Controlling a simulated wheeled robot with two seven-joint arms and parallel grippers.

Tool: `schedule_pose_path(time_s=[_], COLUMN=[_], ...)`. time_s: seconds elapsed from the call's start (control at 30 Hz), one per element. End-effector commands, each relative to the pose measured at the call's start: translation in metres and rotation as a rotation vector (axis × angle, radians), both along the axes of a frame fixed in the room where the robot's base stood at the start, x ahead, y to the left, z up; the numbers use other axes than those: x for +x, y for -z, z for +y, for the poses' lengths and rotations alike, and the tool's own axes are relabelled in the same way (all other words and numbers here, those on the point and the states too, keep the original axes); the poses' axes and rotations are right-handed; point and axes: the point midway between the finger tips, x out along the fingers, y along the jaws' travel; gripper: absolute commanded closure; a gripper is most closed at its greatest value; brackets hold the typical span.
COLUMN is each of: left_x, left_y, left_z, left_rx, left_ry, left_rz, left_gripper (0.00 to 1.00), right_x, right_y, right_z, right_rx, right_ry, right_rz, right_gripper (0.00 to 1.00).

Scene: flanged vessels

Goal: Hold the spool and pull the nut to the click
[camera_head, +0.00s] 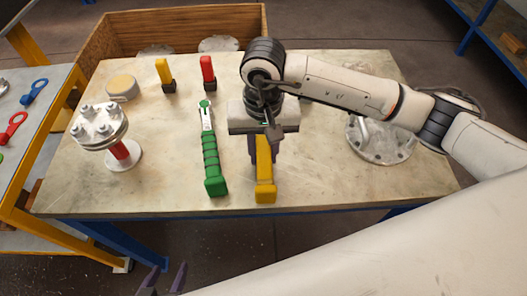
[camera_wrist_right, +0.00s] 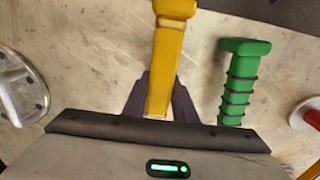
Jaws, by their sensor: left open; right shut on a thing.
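The spool (camera_head: 121,150) stands upright at the left of the table, with a red pipe between its round base and a bolted top flange. Several nuts (camera_head: 103,129) sit on that flange. My right gripper (camera_head: 263,158) is shut on a yellow-handled tool (camera_head: 265,185); in the right wrist view the yellow handle (camera_wrist_right: 166,65) lies between the dark fingers (camera_wrist_right: 160,100). The tool's far end is hidden under the gripper. My left gripper (camera_head: 163,280) is open and empty at the bottom edge, in front of the table and away from the spool.
A green-handled wrench (camera_head: 211,165) lies just left of the yellow tool. A yellow-handled piece (camera_head: 166,75), a red-handled piece (camera_head: 208,72) and a round tan-topped piece (camera_head: 122,85) are at the back. A grey flange (camera_head: 378,147) lies at right. A wooden crate (camera_head: 180,22) stands behind.

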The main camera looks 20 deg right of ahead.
Motion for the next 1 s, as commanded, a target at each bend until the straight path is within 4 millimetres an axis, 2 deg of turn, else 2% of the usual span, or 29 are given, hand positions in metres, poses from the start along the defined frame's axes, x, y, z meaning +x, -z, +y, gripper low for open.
schedule_pose_path(time_s=[0.3,0.5,0.67,1.0], left_x=[-0.001,-0.002,-0.003,-0.003], left_y=[0.007,0.011,0.011,0.011], left_z=[0.0,0.0,0.0,0.0], left_rx=[0.0,-0.001,-0.001,-0.001], left_ry=[0.0,0.0,0.0,0.0], left_rz=[0.001,0.003,0.004,0.004], left_gripper=[0.52,0.52,0.52,0.52], right_x=[0.002,0.001,0.001,-0.001], right_y=[-0.06,-0.087,-0.095,-0.095], right_z=[0.0,0.0,0.0,-0.005], right_rx=[0.003,0.001,0.001,0.0], right_ry=[-0.001,-0.001,-0.001,-0.012], right_rz=[-0.009,-0.007,-0.003,-0.005], right_gripper=[1.0,1.0,1.0,1.0])
